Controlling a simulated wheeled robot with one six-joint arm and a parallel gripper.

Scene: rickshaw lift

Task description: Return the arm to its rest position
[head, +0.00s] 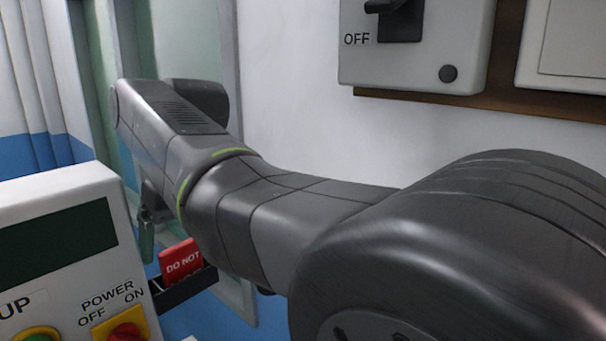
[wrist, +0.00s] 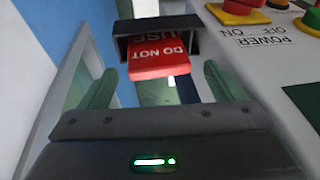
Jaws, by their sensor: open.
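My arm (head: 300,215) reaches from the lower right across the head view to the left. My gripper (wrist: 159,69) is open, its two green fingers spread apart in the wrist view. In the head view, the gripper (head: 147,238) shows only partly, hanging below the wrist. A red tag (wrist: 160,62) reading "DO NOT USE" shows upside down between the fingers, with gaps at both sides. The tag (head: 181,262) sits in a dark holder (head: 186,288) just right of and below the gripper in the head view. My arm hides part of the holder.
A white control box (head: 60,195) with a dark screen and a red-yellow POWER switch (head: 127,330) stands close at the left. A grey switch box (head: 415,60) with a black handle at OFF hangs on the wall above my arm. White wall lies between.

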